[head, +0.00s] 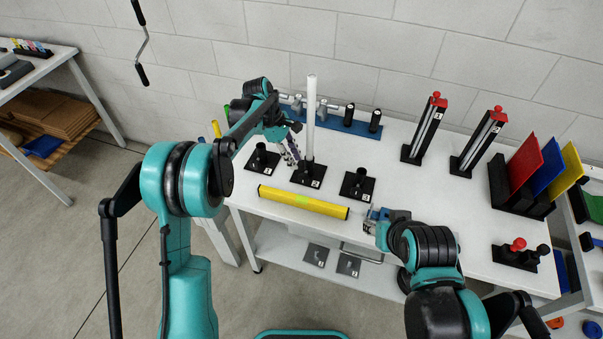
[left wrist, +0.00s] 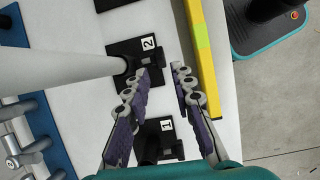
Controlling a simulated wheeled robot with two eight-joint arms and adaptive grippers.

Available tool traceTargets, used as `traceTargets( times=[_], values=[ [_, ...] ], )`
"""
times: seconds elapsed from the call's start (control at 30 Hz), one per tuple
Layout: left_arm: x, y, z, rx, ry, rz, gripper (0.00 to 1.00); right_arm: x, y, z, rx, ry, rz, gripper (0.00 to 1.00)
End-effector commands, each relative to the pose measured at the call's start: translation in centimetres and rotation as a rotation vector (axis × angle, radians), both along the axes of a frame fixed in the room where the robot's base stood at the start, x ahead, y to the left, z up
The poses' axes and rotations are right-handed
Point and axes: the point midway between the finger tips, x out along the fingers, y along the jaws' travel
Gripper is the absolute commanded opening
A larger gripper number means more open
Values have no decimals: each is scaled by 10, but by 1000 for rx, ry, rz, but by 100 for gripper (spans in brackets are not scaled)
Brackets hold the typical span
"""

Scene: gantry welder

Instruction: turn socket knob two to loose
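Socket two is a black square base (head: 308,177) marked 2, with a tall white pole (head: 311,110) standing upright in it. Its base (left wrist: 122,46) also shows in the left wrist view, where its small black knob is partly hidden by a fingertip. My left gripper (head: 291,154) is just left of the pole, low over the table. In the left wrist view its two fingers (left wrist: 164,74) are apart with nothing between them, one fingertip close to the knob; I cannot tell whether it touches. My right gripper (head: 374,220) is at the table's front edge; its opening is unclear.
Socket one (head: 262,160) and socket three (head: 357,187) stand empty on either side. A yellow bar (head: 303,202) lies along the front edge. A blue rail with clamps (head: 345,122) lies behind. Two red-topped racks (head: 425,129) (head: 480,143) stand to the right.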

Motion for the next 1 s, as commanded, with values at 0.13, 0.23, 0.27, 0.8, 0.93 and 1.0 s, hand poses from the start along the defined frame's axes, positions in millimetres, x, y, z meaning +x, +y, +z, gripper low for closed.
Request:
traceTargets(
  times=[0.13, 0.23, 0.27, 0.8, 0.93, 1.0],
  values=[
    [3, -5, -10, -3, 26, 18, 24, 0, 0, 0, 0, 0, 0, 40],
    [2, -8, -19, -4, 28, 20, 24, 0, 0, -3, 0, 0, 0, 40],
    [2, -10, -23, -4, 28, 19, 24, 0, 0, -4, 0, 0, 0, 40],
    [-6, -32, -80, -3, 26, 20, 24, 0, 0, -19, 0, 0, 0, 40],
    [-6, -32, -80, -3, 26, 20, 24, 0, 0, -19, 0, 0, 0, 40],
    [-6, -32, -80, -3, 26, 20, 24, 0, 0, -19, 0, 0, 0, 40]
  ],
)
